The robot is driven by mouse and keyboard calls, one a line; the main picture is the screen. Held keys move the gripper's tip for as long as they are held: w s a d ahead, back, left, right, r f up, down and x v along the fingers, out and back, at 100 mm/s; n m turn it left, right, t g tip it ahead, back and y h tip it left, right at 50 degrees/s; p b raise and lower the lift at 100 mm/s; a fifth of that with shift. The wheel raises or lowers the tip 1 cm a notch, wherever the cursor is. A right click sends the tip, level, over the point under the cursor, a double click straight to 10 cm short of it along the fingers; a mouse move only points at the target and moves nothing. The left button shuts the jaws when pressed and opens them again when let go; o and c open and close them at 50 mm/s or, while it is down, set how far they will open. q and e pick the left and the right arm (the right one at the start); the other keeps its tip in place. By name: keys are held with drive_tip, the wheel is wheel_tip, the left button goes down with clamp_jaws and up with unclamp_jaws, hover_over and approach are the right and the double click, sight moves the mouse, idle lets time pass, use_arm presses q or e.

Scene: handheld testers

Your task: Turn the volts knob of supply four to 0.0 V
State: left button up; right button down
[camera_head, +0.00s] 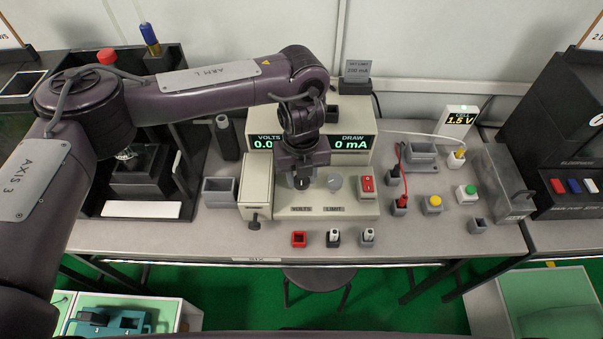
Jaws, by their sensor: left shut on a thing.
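The beige power supply (325,207) stands on the grey bench, with panel words VOLTS and LIMIT. Its display (350,142) reads VOLTS 0.0, partly covered by my arm, and DRAW 0 mA. My left gripper (301,181) comes down from above and is shut on the volts knob (301,184), which is mostly hidden by the fingers. The grey limit knob (335,182) is free just to the right. A red switch (366,184) sits at the panel's right. My right gripper is not in view.
Red and black plugs, small grey holders, a yellow button (433,202) and a green button (469,190) lie right of the supply. A red socket (298,239) is near the front edge.

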use_arm(q)
drive_tip(key=shift+r, duration=0.1)
idle(0.3)
drive_tip(key=o, duration=1)
wheel_tip(320, 180, up, 8)
drive_tip(key=shift+f, duration=0.1)
drive_tip(key=shift+f, duration=0.1)
